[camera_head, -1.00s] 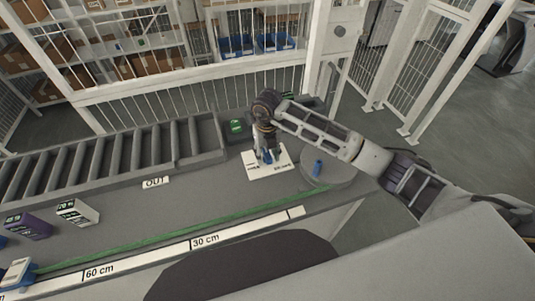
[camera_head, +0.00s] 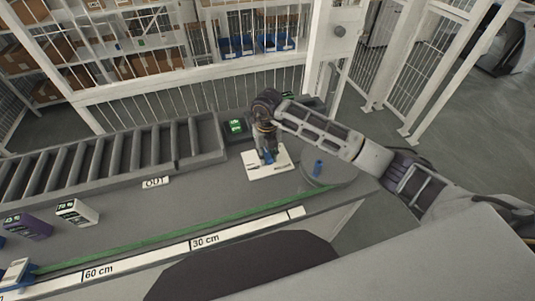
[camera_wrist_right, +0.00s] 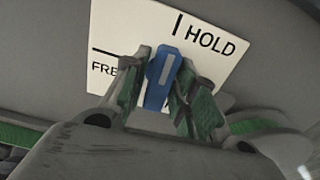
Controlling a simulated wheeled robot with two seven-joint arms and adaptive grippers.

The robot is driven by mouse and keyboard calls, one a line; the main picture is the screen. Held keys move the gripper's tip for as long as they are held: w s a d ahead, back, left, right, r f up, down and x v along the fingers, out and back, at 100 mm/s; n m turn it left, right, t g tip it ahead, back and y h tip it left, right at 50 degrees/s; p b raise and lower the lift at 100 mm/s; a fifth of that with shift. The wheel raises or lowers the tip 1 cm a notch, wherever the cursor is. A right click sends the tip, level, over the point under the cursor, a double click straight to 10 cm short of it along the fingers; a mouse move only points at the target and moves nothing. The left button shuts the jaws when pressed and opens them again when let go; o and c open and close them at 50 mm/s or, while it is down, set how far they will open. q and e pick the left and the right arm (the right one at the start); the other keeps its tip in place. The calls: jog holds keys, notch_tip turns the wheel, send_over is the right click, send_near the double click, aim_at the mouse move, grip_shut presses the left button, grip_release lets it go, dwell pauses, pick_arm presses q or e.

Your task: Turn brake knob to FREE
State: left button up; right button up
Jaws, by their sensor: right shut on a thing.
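The brake knob is a blue grip with a white line, seen in the right wrist view (camera_wrist_right: 160,82) on a white card (camera_wrist_right: 125,25) marked HOLD and FREE. Its white line points up, close to the HOLD mark; the FREE mark is to the left. My right gripper (camera_wrist_right: 168,88) has its green-padded fingers on both sides of the knob and is shut on it. In the head view the right gripper (camera_head: 268,155) reaches down onto the card (camera_head: 258,174), hiding most of the knob. My left gripper is not in view.
A round grey disc (camera_head: 342,172) with a small blue piece (camera_head: 317,168) is right of the card. A roller rack (camera_head: 120,154), a white box (camera_head: 77,212) and a purple box (camera_head: 28,227) are left. The bench middle is clear.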

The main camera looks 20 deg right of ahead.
jog(key=shift+n+b, duration=1.55)
jog(key=shift+n, duration=1.35)
jog(key=shift+f+n+b, duration=0.1)
jog(key=shift+n+b, duration=0.85)
jog(key=shift+n, duration=0.45)
jog(key=shift+d+n+b, duration=0.1)
jog(key=shift+n+b, duration=0.7)
jog(key=shift+n, duration=0.4)
jog(key=shift+n+b, duration=0.3)
jog(key=shift+n, duration=0.2)
